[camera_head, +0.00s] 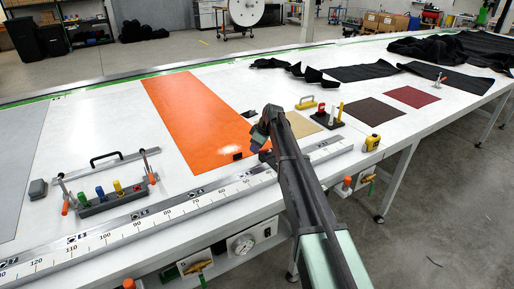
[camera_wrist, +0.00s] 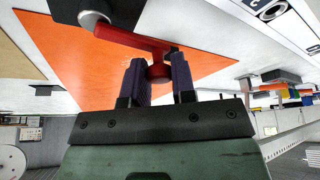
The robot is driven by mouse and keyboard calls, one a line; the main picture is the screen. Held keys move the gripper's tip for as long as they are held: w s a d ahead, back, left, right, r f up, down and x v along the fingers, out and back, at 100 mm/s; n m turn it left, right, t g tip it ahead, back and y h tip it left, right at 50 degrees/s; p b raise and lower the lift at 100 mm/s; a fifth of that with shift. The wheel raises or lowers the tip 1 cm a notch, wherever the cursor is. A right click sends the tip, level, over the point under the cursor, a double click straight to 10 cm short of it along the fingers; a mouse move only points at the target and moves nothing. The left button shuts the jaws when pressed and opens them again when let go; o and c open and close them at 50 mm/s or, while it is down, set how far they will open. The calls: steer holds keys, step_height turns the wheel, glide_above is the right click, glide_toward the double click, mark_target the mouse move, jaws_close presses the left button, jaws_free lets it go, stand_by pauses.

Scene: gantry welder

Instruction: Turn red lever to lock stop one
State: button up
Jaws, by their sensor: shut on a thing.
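The red lever (camera_wrist: 130,39) shows in the wrist view as a bar running from a grey metal pivot (camera_wrist: 95,18) at top left to a red round grip in the middle. My gripper (camera_wrist: 160,80) has its two dark purple fingers closed on either side of that grip. In the head view my gripper (camera_head: 262,140) is over the ruler edge beside the orange sheet, and my arm hides the lever. Which lock position the lever is in cannot be told.
The orange sheet (camera_head: 190,110) lies flat beside the gripper. The ruler rail (camera_head: 165,215) runs along the table's front edge. A rack with coloured knobs (camera_head: 108,200) stands left. A yellow tape measure (camera_head: 371,143) and a small tool stand (camera_head: 328,120) are right.

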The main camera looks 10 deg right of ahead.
steer(key=w+m, duration=0.1)
steer(key=m+t, duration=0.1)
steer(key=m, duration=0.1)
steer(key=shift+w+h, duration=0.35)
steer(key=shift+h, duration=0.05)
steer(key=w+m, duration=0.1)
steer(key=m, duration=0.1)
steer(key=m+h, duration=0.1)
steer(key=m, duration=0.1)
steer(key=shift+w+d+t, duration=0.15)
steer(key=shift+w+t, duration=0.25)
steer(key=m, duration=0.1)
steer(key=w+d+m+h, duration=0.1)
steer(key=m, duration=0.1)
steer(key=shift+w, duration=0.2)
steer(key=shift+w+d+m+h, duration=0.2)
steer(key=shift+m+h, duration=0.1)
steer(key=shift+m, duration=0.4)
steer(key=shift+w+d+m+h, duration=0.15)
steer(key=shift+m+h, duration=0.15)
steer(key=shift+m, duration=0.4)
steer(key=o, duration=0.9)
steer(key=shift+r, duration=0.1)
